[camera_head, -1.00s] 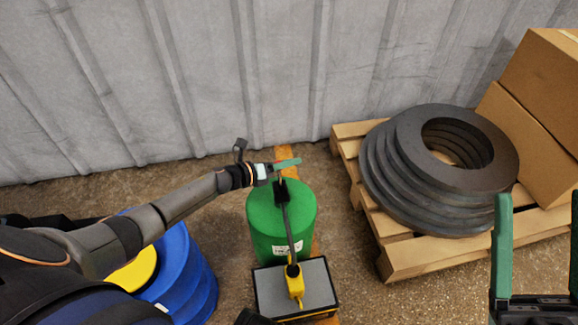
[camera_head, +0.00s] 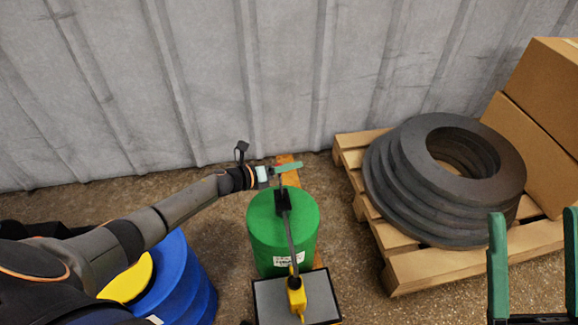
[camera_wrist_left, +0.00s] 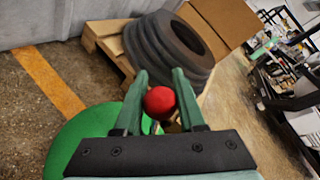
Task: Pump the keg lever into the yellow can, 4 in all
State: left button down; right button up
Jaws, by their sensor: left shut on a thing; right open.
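The green keg (camera_head: 268,236) stands on the floor near the middle of the head view. Its pump head and grey rod (camera_head: 291,235) run toward the viewer to a yellow can (camera_head: 297,296) on a grey-topped box. My left gripper (camera_head: 288,167) is at the keg's far side, shut on the lever. In the left wrist view, its fingers hold the lever's red knob (camera_wrist_left: 160,102) between them, above the green keg top (camera_wrist_left: 75,140). My right gripper (camera_head: 532,240) is open and empty at the lower right, away from the keg.
A wooden pallet (camera_head: 405,270) with stacked dark rings (camera_head: 440,180) and cardboard boxes (camera_head: 540,95) stands to the right. A corrugated wall (camera_head: 280,70) closes off the back.

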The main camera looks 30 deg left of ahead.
pick_arm(q)
jog(key=c, duration=0.8)
grip_release()
jog(key=shift+s+f, duration=0.3)
jog(key=shift+f, duration=0.35)
jog(key=o, duration=0.3)
jog(key=shift+w+r, duration=0.1)
jog(key=shift+r, duration=0.15)
jog(key=p+v, duration=0.4)
jog(key=v, duration=0.8)
jog(key=shift+s, duration=0.2)
pick_arm(e)
jog(key=shift+d+r, duration=0.15)
jog(key=shift+r, duration=1.05)
jog(key=shift+d+r, duration=0.15)
jog(key=shift+r, duration=1)
pick_arm(q)
jog(key=shift+a+r, duration=0.1)
jog(key=shift+r, duration=0.05)
pick_arm(e)
jog(key=shift+a+f, duration=0.1)
